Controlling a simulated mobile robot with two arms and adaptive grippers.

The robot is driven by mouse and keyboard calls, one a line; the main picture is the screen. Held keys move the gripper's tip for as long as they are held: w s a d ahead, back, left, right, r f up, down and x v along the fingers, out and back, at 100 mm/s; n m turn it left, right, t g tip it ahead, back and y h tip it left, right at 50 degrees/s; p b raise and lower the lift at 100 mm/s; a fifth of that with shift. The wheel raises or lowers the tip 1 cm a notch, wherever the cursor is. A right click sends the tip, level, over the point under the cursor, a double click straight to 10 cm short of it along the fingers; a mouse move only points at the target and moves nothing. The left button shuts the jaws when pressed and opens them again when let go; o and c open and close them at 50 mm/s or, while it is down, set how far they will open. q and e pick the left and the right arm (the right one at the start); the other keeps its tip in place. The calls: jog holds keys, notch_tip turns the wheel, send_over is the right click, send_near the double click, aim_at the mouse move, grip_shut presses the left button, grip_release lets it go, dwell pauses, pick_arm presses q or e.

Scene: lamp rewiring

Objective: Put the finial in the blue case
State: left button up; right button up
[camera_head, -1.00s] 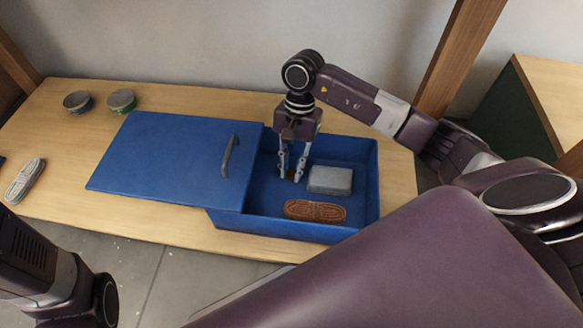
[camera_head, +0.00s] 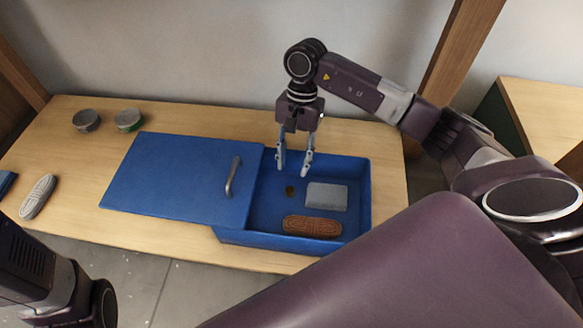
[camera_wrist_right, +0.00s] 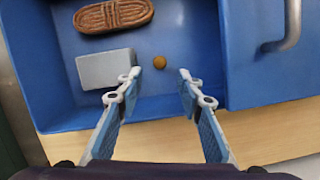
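The finial (camera_head: 290,190) is a small brownish-gold round piece lying on the floor of the blue case (camera_head: 262,214). It also shows in the right wrist view (camera_wrist_right: 160,62), between and beyond the fingertips. The case's blue lid (camera_head: 175,185) is slid to the left, so the right part of the case is uncovered. My right gripper (camera_head: 293,171) is open and empty above the case, apart from the finial; its fingers also show in the right wrist view (camera_wrist_right: 158,74). My left arm shows at the lower left, but its gripper is out of view.
A grey block (camera_head: 326,196) and a brown cord bundle (camera_head: 312,226) lie in the case beside the finial. Two round tins (camera_head: 86,120) (camera_head: 129,120) and a pale cord bundle (camera_head: 38,196) are on the table's left. The lid has a grey handle (camera_head: 233,176).

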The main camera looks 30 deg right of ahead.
jog(key=p+v, duration=0.1)
jog(key=v, duration=0.2)
jog(key=shift+w+r, duration=0.1)
jog(key=shift+r, duration=0.15)
dwell(1.2)
